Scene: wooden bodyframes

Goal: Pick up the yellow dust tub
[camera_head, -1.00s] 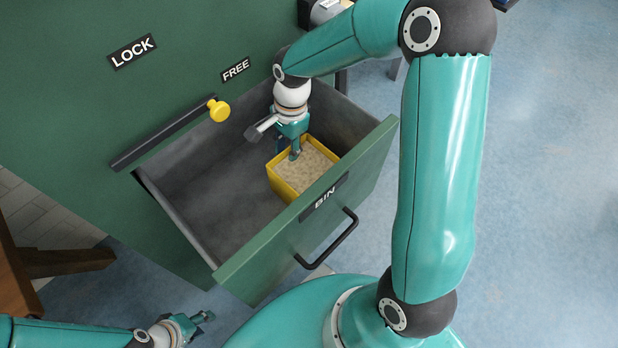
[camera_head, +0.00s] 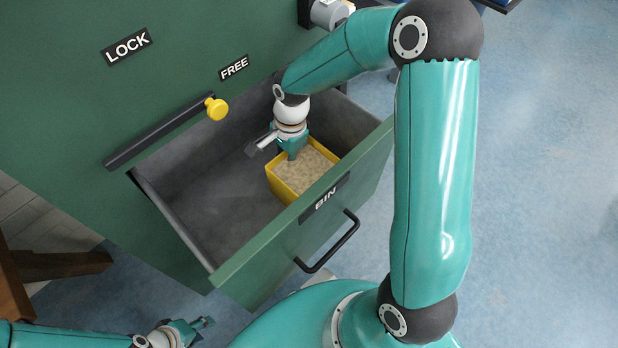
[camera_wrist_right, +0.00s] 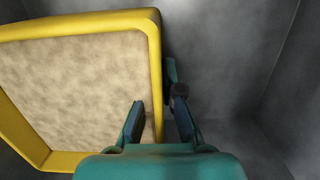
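The yellow dust tub (camera_head: 285,187) is a square, open box filled with pale dust. It stands in the right part of the pulled-out bin drawer (camera_head: 238,262). My right gripper (camera_head: 292,156) points down at the tub's far-left edge. In the right wrist view my right gripper (camera_wrist_right: 160,112) is open. Its fingers straddle the wall of the tub (camera_wrist_right: 154,55), one over the dust and one outside, with a gap between them. The fingertips are partly hidden in the head view. My left gripper (camera_head: 204,327) is empty, low at the left, outside the drawer, and looks open.
The drawer front has a black handle (camera_head: 330,246). The drawer's left part is empty. A wooden piece (camera_head: 60,265) stands at far left.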

